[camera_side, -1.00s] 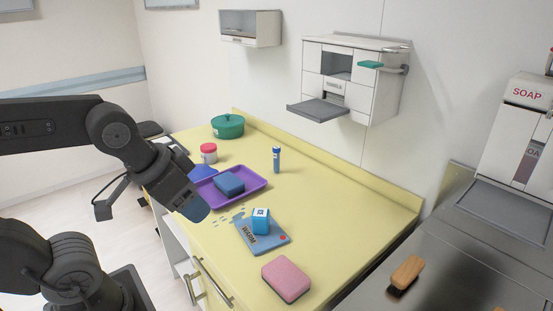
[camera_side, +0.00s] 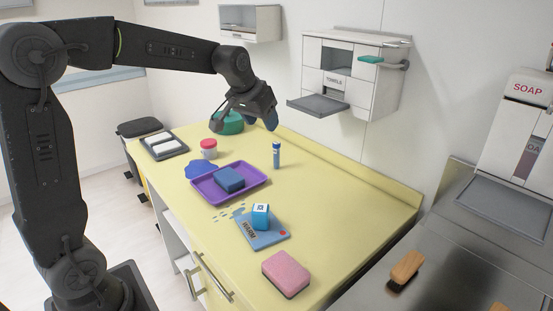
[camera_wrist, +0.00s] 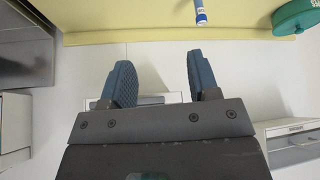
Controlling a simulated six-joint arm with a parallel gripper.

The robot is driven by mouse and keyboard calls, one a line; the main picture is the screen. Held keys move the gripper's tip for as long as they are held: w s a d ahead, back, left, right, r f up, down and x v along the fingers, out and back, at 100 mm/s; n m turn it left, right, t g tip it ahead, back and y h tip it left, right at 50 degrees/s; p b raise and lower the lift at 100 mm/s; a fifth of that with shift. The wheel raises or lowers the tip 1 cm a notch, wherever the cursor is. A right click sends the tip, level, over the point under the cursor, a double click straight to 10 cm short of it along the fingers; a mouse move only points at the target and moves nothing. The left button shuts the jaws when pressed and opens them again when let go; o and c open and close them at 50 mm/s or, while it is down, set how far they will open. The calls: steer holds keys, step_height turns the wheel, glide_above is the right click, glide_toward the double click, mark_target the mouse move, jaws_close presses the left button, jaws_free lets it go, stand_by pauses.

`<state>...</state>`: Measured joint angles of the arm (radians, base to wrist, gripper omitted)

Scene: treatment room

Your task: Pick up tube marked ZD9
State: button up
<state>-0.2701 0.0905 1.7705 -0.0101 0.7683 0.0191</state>
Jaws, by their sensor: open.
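A blue tube (camera_side: 276,156) with a small label stands upright on the yellow counter, behind the purple tray. The label is too small to read in the side view. In the wrist view the blue tube (camera_wrist: 201,13) shows at the top edge, partly cut off, with a white label. My gripper (camera_side: 262,124) is above the counter, up and to the left of the tube, near the green pot. Its blue fingers (camera_wrist: 156,80) are apart with nothing between them in the wrist view.
A purple tray (camera_side: 255,180) holds a blue sponge (camera_side: 228,180). A green pot (camera_side: 230,126), a red-lidded jar (camera_side: 208,149), a blue cube (camera_side: 260,216) on a blue card (camera_side: 250,238) and a pink sponge (camera_side: 286,273) are around. The counter right of the tube is clear.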

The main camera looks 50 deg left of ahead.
steer(key=n, duration=0.1)
glide_toward(275, 145)
steer(key=shift+n+y, duration=0.3)
steer(key=shift+y, duration=0.1)
steer(key=x, duration=0.7)
steer(key=shift+w, duration=0.15)
steer(key=shift+d+x, duration=0.15)
steer(key=shift+x, duration=1.25)
steer(key=shift+d+x, duration=0.15)
steer(key=shift+x, duration=1.2)
steer(key=shift+f, duration=0.15)
steer(key=shift+c, duration=0.4)
steer(key=c, duration=0.9)
steer(key=shift+o, duration=0.2)
